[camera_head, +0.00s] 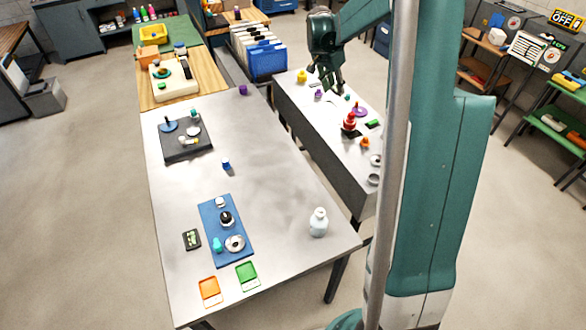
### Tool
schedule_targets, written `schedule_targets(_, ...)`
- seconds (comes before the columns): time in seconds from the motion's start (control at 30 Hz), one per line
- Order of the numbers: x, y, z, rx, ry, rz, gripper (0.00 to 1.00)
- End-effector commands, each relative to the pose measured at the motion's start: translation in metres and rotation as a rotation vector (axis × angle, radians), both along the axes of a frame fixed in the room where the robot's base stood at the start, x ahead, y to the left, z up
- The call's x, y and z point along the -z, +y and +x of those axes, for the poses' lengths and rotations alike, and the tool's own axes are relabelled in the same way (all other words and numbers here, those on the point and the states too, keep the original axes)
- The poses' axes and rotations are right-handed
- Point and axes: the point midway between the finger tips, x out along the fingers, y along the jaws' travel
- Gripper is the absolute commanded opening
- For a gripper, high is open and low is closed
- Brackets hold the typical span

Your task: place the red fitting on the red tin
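A red piece (349,122) stands upright on the narrow right table, with a narrower top over a wider, darker base. It is too small to tell whether this is the red fitting, the red tin, or one on the other. No other clearly red thing shows on the tables. My gripper (333,90) hangs over the same table, behind the red piece and a little to its left, apart from it. Its fingers point down; their gap and anything between them are too small to make out.
Near the red piece are a purple disc (360,111), a green block (373,124), an orange piece (365,142) and grey round pieces (374,180). A yellow piece (302,76) stands at the back left. The large left table (275,200) has wide bare areas.

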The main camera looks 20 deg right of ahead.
Motion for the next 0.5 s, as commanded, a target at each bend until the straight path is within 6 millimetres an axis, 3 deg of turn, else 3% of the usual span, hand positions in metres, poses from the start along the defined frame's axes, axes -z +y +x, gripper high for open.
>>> schedule_targets(0.5,-0.07,0.097,-0.063,-0.281,-0.023,0.001,0.31)
